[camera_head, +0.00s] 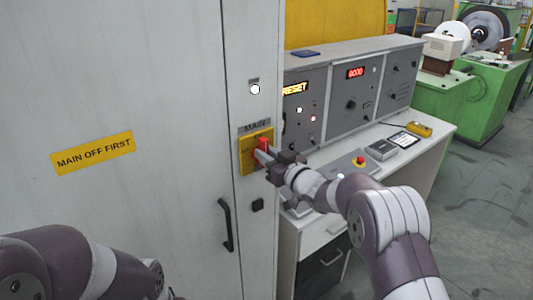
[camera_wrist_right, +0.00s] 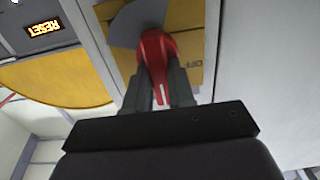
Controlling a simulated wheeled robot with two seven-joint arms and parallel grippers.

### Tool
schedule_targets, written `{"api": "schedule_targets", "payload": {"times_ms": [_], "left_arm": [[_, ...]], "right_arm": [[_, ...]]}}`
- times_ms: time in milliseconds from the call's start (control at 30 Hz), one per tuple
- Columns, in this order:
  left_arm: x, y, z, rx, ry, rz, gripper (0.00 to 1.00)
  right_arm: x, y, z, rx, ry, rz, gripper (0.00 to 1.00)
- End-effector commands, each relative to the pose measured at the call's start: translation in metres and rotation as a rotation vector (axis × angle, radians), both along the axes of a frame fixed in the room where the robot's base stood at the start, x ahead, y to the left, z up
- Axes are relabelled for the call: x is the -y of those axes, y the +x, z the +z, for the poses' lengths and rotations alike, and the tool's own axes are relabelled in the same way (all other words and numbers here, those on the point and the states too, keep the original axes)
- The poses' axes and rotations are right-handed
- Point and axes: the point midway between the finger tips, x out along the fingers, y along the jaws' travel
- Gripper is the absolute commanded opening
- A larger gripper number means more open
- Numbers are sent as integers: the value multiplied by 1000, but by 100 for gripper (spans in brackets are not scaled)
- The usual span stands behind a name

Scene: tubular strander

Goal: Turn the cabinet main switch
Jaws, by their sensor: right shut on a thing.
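The cabinet main switch is a red handle (camera_head: 262,146) on a yellow plate (camera_head: 246,158), under a small label, on the narrow front strip of the grey cabinet (camera_head: 180,60). My right gripper (camera_head: 266,157) is at the switch and shut on the red handle. In the right wrist view the two dark fingers (camera_wrist_right: 157,88) lie on either side of the red handle (camera_wrist_right: 158,50), which has a white mark on its tip. Part of the lettering on the yellow plate (camera_wrist_right: 193,45) shows beside it. My left arm shows at the lower left; its gripper is out of view.
A white lamp (camera_head: 255,89) is above the switch. A black door handle (camera_head: 226,225) and a yellow "MAIN OFF FIRST" sign (camera_head: 93,153) are on the cabinet. A control desk (camera_head: 350,95) with displays stands to the right, with a red button box (camera_head: 359,162) on its top.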

Motion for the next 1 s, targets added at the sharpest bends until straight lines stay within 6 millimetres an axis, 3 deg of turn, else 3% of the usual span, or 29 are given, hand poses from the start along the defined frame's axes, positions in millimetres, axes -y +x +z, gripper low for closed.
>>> {"api": "schedule_targets", "payload": {"times_ms": [533, 567, 633, 1000], "left_arm": [[0, 0, 1, 0, 0, 0, 54], [0, 0, 1, 0, 0, 0, 54], [0, 0, 1, 0, 0, 0, 54], [0, 0, -3, 0, 0, 0, 54]], "right_arm": [[0, -1, -6, -26, 17, 0, 0], [0, -1, -6, -26, 17, 0, 27], [0, 0, -6, -25, 16, 0, 49], [4, -4, -4, -18, 18, -1, 49]]}}
